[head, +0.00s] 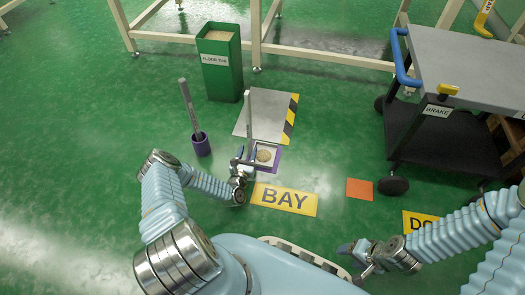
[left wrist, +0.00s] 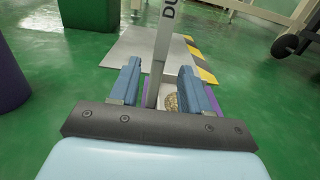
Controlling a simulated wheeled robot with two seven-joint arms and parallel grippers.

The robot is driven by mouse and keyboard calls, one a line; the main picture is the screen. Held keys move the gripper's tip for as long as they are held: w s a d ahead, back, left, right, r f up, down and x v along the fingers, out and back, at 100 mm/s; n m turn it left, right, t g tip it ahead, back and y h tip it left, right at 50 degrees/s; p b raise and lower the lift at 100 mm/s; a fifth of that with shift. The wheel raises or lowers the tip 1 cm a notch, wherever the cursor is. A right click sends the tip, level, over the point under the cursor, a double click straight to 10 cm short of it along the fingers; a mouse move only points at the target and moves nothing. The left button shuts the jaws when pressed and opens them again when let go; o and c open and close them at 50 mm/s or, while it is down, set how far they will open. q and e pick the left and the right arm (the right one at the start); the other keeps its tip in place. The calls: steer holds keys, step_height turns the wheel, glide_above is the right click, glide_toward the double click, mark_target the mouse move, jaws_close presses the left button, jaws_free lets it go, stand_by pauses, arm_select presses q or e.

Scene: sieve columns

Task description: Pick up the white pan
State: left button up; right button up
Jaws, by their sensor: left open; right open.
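The white pan (head: 267,148) lies on a purple-edged patch of floor, with a tan heap in it. A tall pale upright handle (head: 249,108) with partly readable dark lettering rises at the pan's left side. My left gripper (head: 243,163) is open and low beside the pan. In the left wrist view its two blue fingers (left wrist: 158,88) stand either side of the handle (left wrist: 157,60), without clearly touching it. The pan is mostly hidden there behind the right finger. My right gripper (head: 350,252) is open and empty, low at the bottom right.
A grey plate (head: 262,118) with a striped edge lies behind the pan. A green tub (head: 220,70) and a purple holder (head: 201,146) with a grey stick stand to the left. A black cart (head: 440,125) stands right. A yellow BAY sign (head: 284,199) and orange square (head: 359,189) lie in front.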

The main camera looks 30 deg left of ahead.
mark_target(251, 140)
arm_select(q)
steer(key=b+x, duration=0.2)
steer(key=x, duration=0.4)
steer(key=shift+w+a, duration=0.15)
steer(key=shift+w, duration=0.15)
jaws_close()
steer(key=shift+r, duration=0.1)
